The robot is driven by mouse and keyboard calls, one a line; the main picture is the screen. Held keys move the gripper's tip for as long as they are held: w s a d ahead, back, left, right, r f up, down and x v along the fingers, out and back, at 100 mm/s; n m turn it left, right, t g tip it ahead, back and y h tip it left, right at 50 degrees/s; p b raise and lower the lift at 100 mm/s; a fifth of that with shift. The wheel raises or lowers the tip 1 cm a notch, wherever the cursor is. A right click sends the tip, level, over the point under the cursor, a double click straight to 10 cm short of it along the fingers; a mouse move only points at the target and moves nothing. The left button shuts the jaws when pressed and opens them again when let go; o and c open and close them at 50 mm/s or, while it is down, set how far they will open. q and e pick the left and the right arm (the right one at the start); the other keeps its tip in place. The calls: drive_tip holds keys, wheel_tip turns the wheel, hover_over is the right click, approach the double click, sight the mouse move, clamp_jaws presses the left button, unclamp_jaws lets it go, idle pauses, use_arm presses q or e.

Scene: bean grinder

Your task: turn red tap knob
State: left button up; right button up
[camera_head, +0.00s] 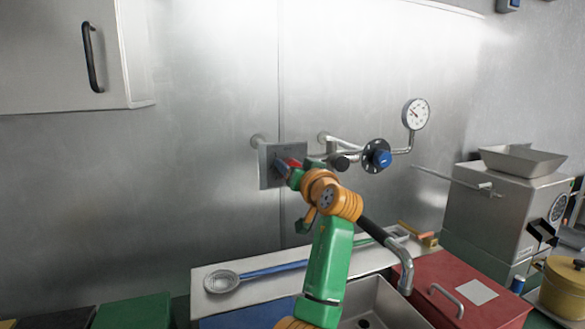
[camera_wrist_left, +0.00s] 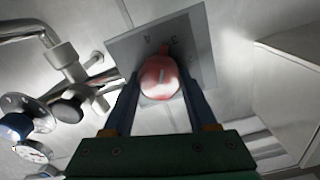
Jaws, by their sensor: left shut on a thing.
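The red tap knob (camera_wrist_left: 160,78) sits on a square metal wall plate (camera_wrist_left: 121,47), and in the head view the plate (camera_head: 266,171) is fixed to the steel wall. My left gripper (camera_wrist_left: 158,92) has one finger on each side of the knob and is shut on it. In the head view, the left gripper (camera_head: 289,166) reaches the plate from the right, and only a bit of the knob's red (camera_head: 293,162) shows. The knob's base is partly hidden by the gripper. My right gripper is not in view.
A blue tap knob (camera_head: 383,158) on its dark flange and a pressure gauge (camera_head: 415,114) are on pipes to the right. A sink (camera_head: 390,306) with a curved spout (camera_head: 405,268) lies below. A ladle (camera_head: 221,281) lies on the white shelf. A steel grinder (camera_head: 497,210) stands right.

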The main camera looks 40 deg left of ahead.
use_arm(q)
drive_tip(key=o, duration=1.4)
drive_tip(key=shift+f, duration=0.15)
drive_tip(key=shift+c, duration=0.2)
drive_tip(key=shift+d, duration=0.1)
drive_tip(key=b+v, duration=0.4)
drive_tip(key=v, duration=0.3)
